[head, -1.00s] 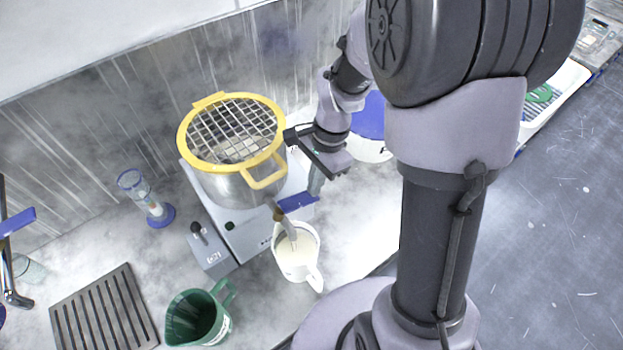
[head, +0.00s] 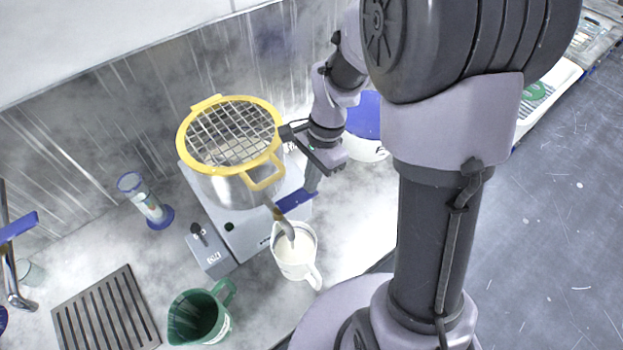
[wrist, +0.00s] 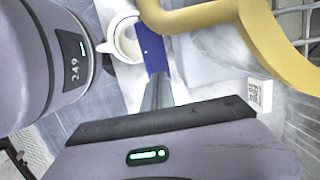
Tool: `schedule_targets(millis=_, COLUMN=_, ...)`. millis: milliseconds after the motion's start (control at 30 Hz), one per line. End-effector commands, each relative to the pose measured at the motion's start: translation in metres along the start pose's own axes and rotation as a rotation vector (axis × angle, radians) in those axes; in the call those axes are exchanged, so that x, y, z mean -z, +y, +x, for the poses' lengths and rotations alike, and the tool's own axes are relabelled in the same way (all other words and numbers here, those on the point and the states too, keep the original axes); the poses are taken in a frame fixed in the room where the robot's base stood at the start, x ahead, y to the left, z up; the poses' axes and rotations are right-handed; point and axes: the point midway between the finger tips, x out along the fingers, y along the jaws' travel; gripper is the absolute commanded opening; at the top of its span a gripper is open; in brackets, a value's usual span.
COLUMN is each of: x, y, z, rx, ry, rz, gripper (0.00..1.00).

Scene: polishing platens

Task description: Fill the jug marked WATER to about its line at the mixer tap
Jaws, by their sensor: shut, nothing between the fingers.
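A green jug (head: 198,318) stands upright on the bench at the front. A white jug (head: 297,262) with pale liquid stands under the spout (head: 284,220) of a steel pot. I cannot read the marking on either jug. A chrome tap (head: 12,285) with a blue lever (head: 18,226) is at the far left, partly cut off. My gripper (head: 311,183) is shut and empty beside the pot's blue lever (head: 295,200). In the wrist view my fingers (wrist: 157,92) point at that lever (wrist: 153,52), close to it; contact is unclear. The white jug (wrist: 124,38) is beyond.
The pot (head: 215,187) has a yellow-rimmed mesh top (head: 235,135) and stands on a grey unit (head: 245,235). A slotted drain plate (head: 105,310) lies left of the green jug. A glass cylinder (head: 145,200) on a blue foot stands behind. A blue-lidded tub (head: 365,118) stands behind my arm.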

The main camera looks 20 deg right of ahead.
Motion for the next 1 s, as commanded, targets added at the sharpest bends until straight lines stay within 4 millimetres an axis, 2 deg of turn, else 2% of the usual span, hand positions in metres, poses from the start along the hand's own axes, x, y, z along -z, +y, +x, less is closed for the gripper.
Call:
schedule_targets(millis=167, x=0.0, y=0.0, z=-0.003, rx=0.0, ry=0.0, rz=0.0, gripper=0.0)
schedule_targets(millis=267, x=-0.001, y=-0.001, z=-0.019, rx=0.0, ry=0.0, rz=-0.001, gripper=0.0)
schedule_targets(millis=400, x=-0.003, y=-0.004, z=-0.055, rx=0.002, ry=0.001, rz=-0.002, gripper=0.0)
schedule_targets(millis=700, x=-0.007, y=-0.004, z=-0.117, rx=0.002, ry=0.002, rz=-0.003, gripper=0.0)
schedule_targets(millis=833, x=-0.008, y=-0.004, z=-0.133, rx=0.001, ry=0.001, rz=-0.002, gripper=0.0)
schedule_targets(millis=1000, x=-0.009, y=-0.004, z=-0.14, rx=0.0, ry=0.001, rz=-0.002, gripper=0.0)
